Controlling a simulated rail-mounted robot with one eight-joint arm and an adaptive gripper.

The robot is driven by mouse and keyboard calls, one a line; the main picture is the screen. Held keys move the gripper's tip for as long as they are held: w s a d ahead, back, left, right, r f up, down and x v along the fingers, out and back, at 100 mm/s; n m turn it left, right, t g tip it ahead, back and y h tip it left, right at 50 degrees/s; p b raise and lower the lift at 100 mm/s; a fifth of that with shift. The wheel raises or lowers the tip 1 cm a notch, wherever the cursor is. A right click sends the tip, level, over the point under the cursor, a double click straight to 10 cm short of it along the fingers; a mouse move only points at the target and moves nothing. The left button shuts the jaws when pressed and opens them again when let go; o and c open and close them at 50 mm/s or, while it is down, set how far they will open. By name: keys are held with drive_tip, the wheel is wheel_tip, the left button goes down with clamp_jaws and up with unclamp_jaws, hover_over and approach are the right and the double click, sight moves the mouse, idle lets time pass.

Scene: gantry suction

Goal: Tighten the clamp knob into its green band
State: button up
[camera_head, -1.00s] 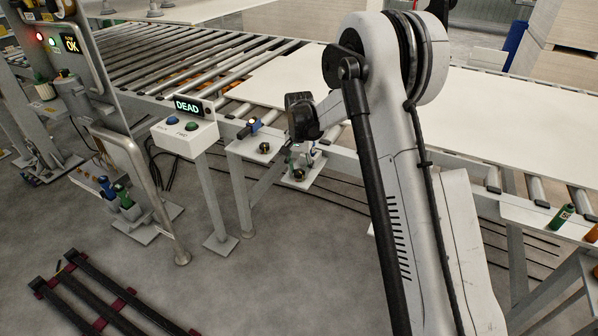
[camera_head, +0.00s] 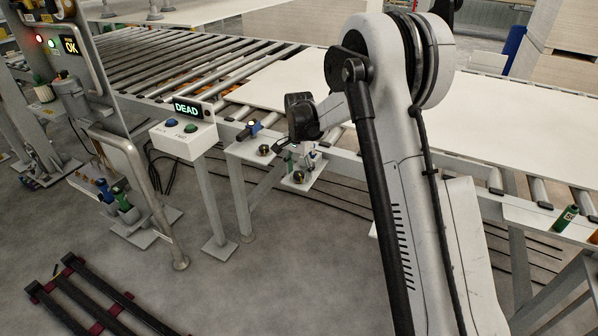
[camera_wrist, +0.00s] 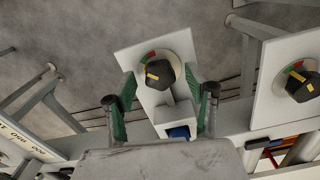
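A black clamp knob (camera_wrist: 160,75) with a yellow pointer mark sits on a pale plate (camera_wrist: 133,58). Its dial carries a red and a green band; the pointer faces left, below the coloured part. My gripper (camera_wrist: 160,90) is open, its green-padded fingers on either side of the knob and apart from it. In the head view, my gripper (camera_head: 298,152) hangs over the small plate, where the knob (camera_head: 298,176) shows dark and small. A blue part (camera_wrist: 179,132) lies behind the knob, towards my wrist.
A second, similar knob (camera_wrist: 303,87) stands on a plate at the right of the wrist view. Open floor lies in front.

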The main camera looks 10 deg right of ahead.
sight(299, 173)
wheel_tip(299, 173, up, 12)
idle(0.6)
